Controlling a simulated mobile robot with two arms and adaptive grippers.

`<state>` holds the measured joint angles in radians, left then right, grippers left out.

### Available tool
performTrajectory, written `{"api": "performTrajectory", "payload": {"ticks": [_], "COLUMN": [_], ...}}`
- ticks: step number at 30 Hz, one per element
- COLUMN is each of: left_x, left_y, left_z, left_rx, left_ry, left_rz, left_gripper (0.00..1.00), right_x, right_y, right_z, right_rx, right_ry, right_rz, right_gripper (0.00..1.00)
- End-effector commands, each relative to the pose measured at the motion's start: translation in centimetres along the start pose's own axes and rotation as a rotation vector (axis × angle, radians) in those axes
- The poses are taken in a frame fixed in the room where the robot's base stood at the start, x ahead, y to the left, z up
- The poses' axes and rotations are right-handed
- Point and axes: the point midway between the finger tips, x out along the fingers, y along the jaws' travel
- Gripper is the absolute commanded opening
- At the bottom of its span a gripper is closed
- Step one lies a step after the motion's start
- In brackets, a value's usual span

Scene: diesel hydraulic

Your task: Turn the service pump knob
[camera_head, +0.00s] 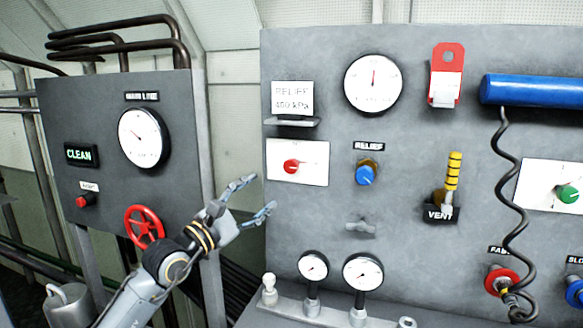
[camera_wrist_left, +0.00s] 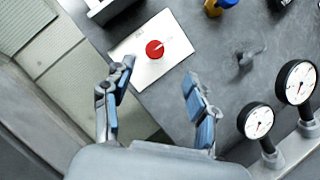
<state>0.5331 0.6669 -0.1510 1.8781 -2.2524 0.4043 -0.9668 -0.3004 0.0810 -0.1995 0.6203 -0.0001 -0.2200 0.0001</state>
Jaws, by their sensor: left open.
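A red knob with a white pointer (camera_head: 291,166) sits on a white plate (camera_head: 315,163) at the left of the grey panel. It also shows in the left wrist view (camera_wrist_left: 155,49), ahead of the fingertips. A green knob (camera_head: 567,194) sits on another white plate at the right edge. I cannot read which one is labelled service pump. My left gripper (camera_head: 258,195) is open and empty, below and left of the red knob in the head view, and not touching it. In the left wrist view its two fingers (camera_wrist_left: 157,75) stand apart. My right gripper is not in view.
A blue relief knob (camera_head: 366,174), a small grey lever (camera_head: 360,227) and a yellow-handled vent lever (camera_head: 452,180) stick out to the right. Two gauges (camera_head: 313,267) stand low in front of the panel. A red handwheel (camera_head: 144,227) is on the left cabinet.

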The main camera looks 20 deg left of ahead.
Motion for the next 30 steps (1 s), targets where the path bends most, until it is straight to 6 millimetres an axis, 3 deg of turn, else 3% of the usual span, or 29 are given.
{"api": "performTrajectory", "payload": {"ticks": [8,21,30], "left_x": [2.1,10.9,13.8], "left_y": [1.0,0.9,0.6], "left_z": [-0.9,-1.2,-1.5], "left_rx": [0.086,0.083,0.083], "left_ry": [0.047,0.045,0.045], "left_rz": [-0.011,-0.012,-0.012], "left_gripper": [0.58,0.58,0.58], "right_x": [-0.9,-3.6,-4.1], "right_y": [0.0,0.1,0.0], "right_z": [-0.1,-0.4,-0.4], "right_rx": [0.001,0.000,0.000], "right_ry": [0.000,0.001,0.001], "right_rz": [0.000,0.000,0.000], "right_gripper": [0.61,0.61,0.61]}}
